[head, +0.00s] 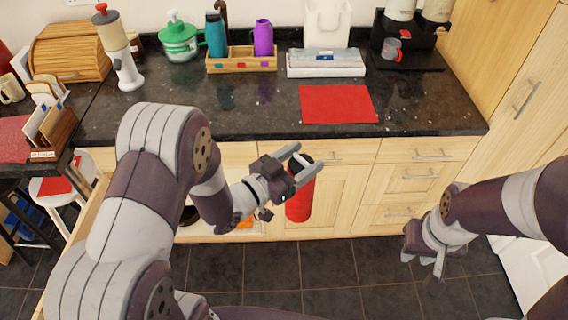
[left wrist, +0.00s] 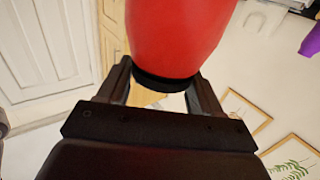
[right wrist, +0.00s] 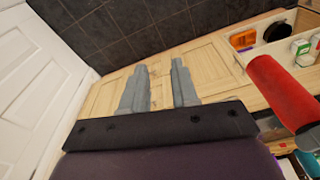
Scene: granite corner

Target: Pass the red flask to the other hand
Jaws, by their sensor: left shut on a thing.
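The red flask (head: 300,202) hangs upright in front of the counter's drawers in the head view, its dark top between the fingers of my left gripper (head: 300,169). My left gripper is shut on it near the dark cap. In the left wrist view the red flask (left wrist: 178,35) fills the top middle, its dark band between the fingers. My right gripper (head: 425,270) is empty, low at the right and apart from the flask. In the right wrist view its two fingers (right wrist: 160,88) stand apart with nothing between them, and the red flask (right wrist: 283,90) is off to the right.
The granite counter (head: 430,112) is behind, with a red mat (head: 338,104) on it. A wooden tray (head: 240,65) holds a teal and a purple flask (head: 263,38). An open drawer with several items shows in the right wrist view (right wrist: 238,58). Air between my grippers is clear.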

